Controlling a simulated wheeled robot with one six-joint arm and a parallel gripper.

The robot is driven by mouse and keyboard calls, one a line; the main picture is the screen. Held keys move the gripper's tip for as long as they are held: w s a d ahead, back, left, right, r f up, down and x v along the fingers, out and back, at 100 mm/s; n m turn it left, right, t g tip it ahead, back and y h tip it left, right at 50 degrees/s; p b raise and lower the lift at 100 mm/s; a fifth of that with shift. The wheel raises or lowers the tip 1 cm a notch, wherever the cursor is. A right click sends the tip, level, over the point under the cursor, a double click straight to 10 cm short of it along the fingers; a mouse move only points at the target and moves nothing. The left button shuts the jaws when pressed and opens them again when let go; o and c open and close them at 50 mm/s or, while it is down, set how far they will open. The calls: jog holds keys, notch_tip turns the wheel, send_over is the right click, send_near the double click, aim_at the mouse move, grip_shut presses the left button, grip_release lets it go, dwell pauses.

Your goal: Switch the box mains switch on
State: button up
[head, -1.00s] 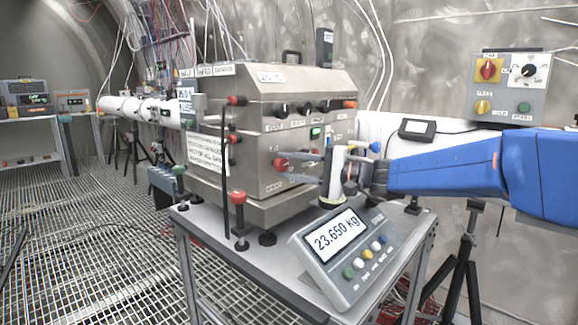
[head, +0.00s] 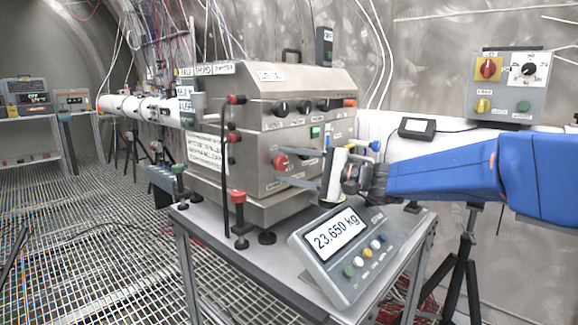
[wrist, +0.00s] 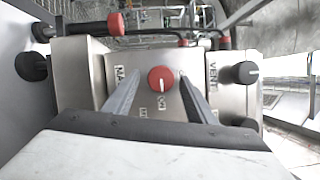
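The box (head: 262,130) is a steel cabinet on a grey table. Its mains switch is a red round knob (head: 281,162) on the front face, beside lettering that partly reads "MA…" in the wrist view. There the knob (wrist: 161,79) shows a pale mark on its face. My gripper (head: 279,166) is open in front of the panel, one finger above the knob and one below it in the head view. In the wrist view my gripper (wrist: 160,88) has a finger on each side of the knob, with visible gaps. Contact with the panel cannot be told.
Black knobs (head: 281,108) and a green button (head: 315,132) sit higher on the box. A red-capped post (head: 238,197) and a scale display (head: 337,232) reading 23.650 kg stand near the box. A grey control panel (head: 510,88) is at right.

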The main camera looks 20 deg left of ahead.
jog(key=shift+d, duration=0.1)
jog(key=d, duration=0.5)
jog(key=d+f, duration=0.1)
jog(key=d, duration=1.1)
jog(key=shift+s+f, duration=0.1)
jog(key=shift+f, duration=0.1)
jog(key=shift+d, duration=0.15)
